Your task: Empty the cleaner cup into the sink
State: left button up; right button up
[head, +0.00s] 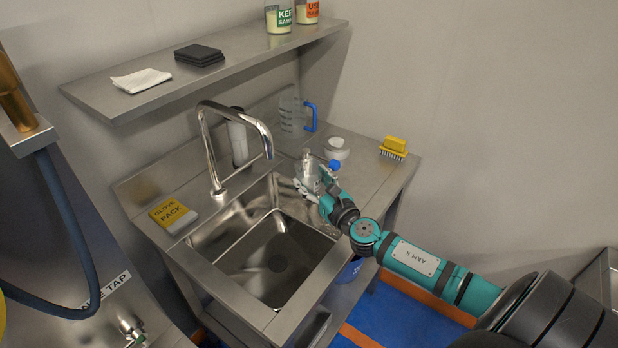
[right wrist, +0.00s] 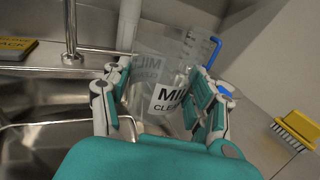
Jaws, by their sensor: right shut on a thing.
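The clear cleaner cup (head: 309,170) has a label reading "MI… CLEA…", partly hidden by a finger in the right wrist view (right wrist: 170,97). My right gripper (head: 311,188) is shut around the cup, with one finger on each side of it in the right wrist view (right wrist: 158,108). The cup looks about upright, near the right back edge of the sink. The steel sink (head: 240,268) has an open basin with a drain at its bottom. Whether the cup holds liquid I cannot tell. My left gripper is not in view.
A tall curved tap (head: 211,150) stands behind the basin. A clear jug with a blue handle (head: 293,116), a white tub (head: 337,147) and a yellow brush (head: 394,147) stand on the counter. A glove pack (head: 172,214) lies left of the basin. A shelf (head: 215,72) overhangs the back.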

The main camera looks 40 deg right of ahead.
jog(key=d+r, duration=0.4)
jog(key=d, duration=0.2)
jog(key=shift+w+p, duration=0.4)
jog(key=shift+p, duration=0.05)
